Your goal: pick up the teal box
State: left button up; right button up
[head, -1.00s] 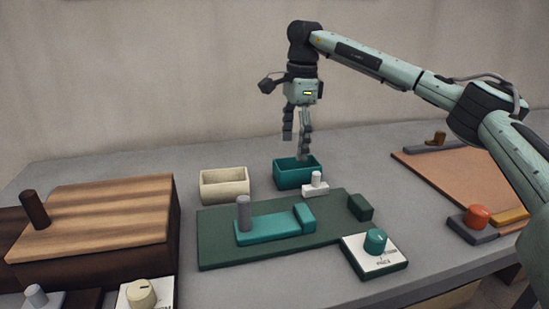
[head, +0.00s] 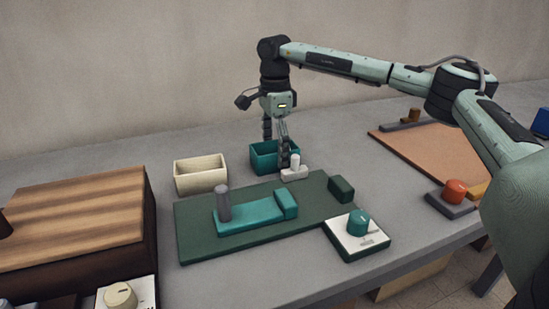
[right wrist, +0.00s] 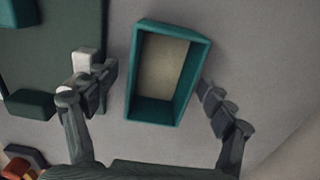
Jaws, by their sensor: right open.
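The teal box (head: 262,157) is an open-topped container on the grey table, behind the dark green board. It also shows in the right wrist view (right wrist: 193,85), where its pale inner floor is visible and it looks empty. My right gripper (head: 277,150) is open, pointing down over the box. The left finger appears close to the small white block (right wrist: 84,62). My left gripper is not in view.
A cream box (head: 201,175) stands left of the teal box. The green board (head: 190,235) carries a teal slab with a grey peg. A white peg block (head: 295,171) sits right in front of the teal box. A wooden block (head: 75,215) is at left.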

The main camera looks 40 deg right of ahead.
jog(key=c, duration=1.3)
